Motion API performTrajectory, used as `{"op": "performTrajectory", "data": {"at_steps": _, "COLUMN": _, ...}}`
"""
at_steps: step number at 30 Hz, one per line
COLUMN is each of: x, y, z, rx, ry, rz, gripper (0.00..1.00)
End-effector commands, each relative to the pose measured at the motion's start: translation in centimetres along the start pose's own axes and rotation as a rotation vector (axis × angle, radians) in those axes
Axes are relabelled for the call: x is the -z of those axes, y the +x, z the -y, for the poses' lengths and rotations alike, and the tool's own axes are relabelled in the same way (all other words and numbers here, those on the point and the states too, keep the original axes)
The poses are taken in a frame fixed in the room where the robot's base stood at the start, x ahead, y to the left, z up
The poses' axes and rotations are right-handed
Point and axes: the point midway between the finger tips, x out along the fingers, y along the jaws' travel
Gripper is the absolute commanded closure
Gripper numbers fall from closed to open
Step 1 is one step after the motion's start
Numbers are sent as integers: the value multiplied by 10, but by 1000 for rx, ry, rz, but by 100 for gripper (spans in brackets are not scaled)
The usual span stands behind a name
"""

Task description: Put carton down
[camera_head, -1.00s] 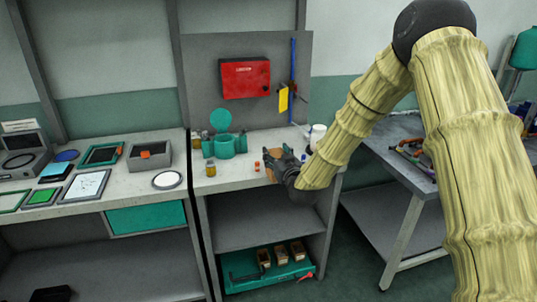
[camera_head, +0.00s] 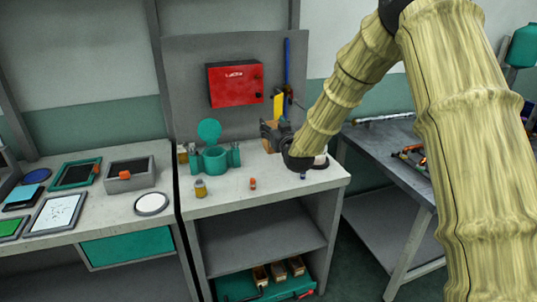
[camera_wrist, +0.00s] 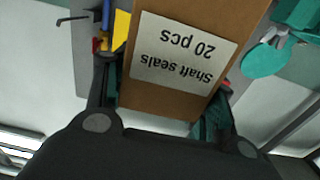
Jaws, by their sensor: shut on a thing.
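The brown carton (camera_wrist: 178,62) fills the upper middle of the wrist view. Its white label reads "Shaft seals 20 pcs" upside down. My gripper (camera_wrist: 160,105) is shut on it, with a finger at each side. In the head view my gripper (camera_head: 277,133) is over the back right part of the grey workbench (camera_head: 225,199), in front of the upright panel. There the carton is mostly hidden by the gripper, and I cannot tell whether its base touches the bench top.
A teal pot with a raised round lid (camera_head: 214,158) stands left of my gripper. A small yellow jar (camera_head: 200,189) and an orange-capped bottle (camera_head: 253,184) stand nearer the front. A red box (camera_head: 235,85) hangs on the panel.

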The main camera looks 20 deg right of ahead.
Motion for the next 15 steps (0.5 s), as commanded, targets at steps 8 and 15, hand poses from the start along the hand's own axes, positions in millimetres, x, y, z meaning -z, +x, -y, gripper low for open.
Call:
{"op": "performTrajectory", "data": {"at_steps": 8, "x": -38, "y": 6, "z": 18, "rx": 19, "ry": -1, "rz": 1, "gripper": 82}}
{"op": "performTrajectory", "data": {"at_steps": 15, "x": -54, "y": 5, "z": 18, "rx": 19, "ry": -1, "rz": 2, "gripper": 82}}
